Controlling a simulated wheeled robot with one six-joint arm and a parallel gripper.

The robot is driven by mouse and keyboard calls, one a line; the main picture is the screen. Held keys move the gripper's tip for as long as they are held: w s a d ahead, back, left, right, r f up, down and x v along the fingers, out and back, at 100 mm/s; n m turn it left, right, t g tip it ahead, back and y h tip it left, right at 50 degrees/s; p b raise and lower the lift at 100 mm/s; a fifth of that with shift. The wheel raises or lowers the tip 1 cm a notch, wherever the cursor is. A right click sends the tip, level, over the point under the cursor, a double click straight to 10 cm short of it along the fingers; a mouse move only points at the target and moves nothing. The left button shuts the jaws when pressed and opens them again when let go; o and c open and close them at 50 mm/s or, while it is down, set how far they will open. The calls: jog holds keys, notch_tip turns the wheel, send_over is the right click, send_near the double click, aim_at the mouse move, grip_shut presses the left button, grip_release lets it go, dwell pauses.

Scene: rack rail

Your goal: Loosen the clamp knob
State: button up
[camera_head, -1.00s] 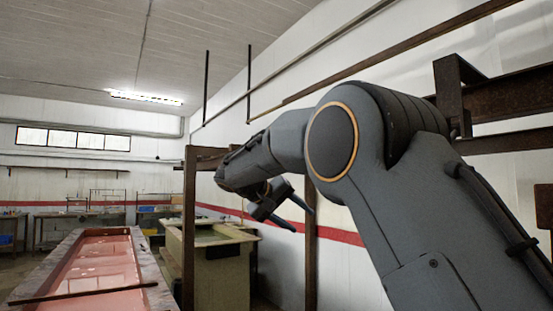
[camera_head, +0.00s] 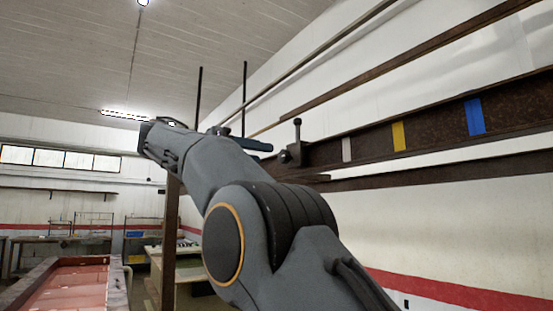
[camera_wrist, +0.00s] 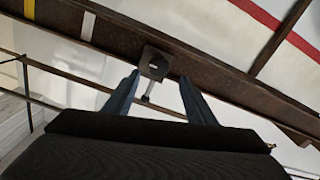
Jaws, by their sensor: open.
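A dark clamp (camera_head: 296,153) sits on the rusty brown rail (camera_head: 368,143), with a short upright stem and rounded knob end (camera_head: 298,122) above it. In the wrist view the clamp (camera_wrist: 155,61) is a dark plate on the rail, and its stem (camera_wrist: 148,89) points back between my fingers. My gripper (camera_wrist: 160,82) is open, one finger on each side of the stem, with visible gaps. In the head view my gripper (camera_head: 250,140) is just left of the clamp, partly hidden by my own wrist.
White (camera_head: 346,150), yellow (camera_head: 398,136) and blue (camera_head: 474,116) tape marks lie along the rail, right of the clamp. A second beam (camera_head: 440,171) runs below. A red-lined trough (camera_head: 70,285) stands lower left. A brown post (camera_head: 169,235) stands behind my arm.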

aim_at(281, 157)
jog(key=p+x, duration=0.1)
jog(key=x, duration=0.6)
jog(key=shift+d+p, duration=0.15)
jog(key=shift+p, duration=0.15)
jog(key=c, duration=0.8)
jog(key=shift+a, duration=0.2)
jog(key=shift+c, duration=1.2)
jog(key=shift+s+d, duration=0.1)
jog(key=shift+d, duration=0.05)
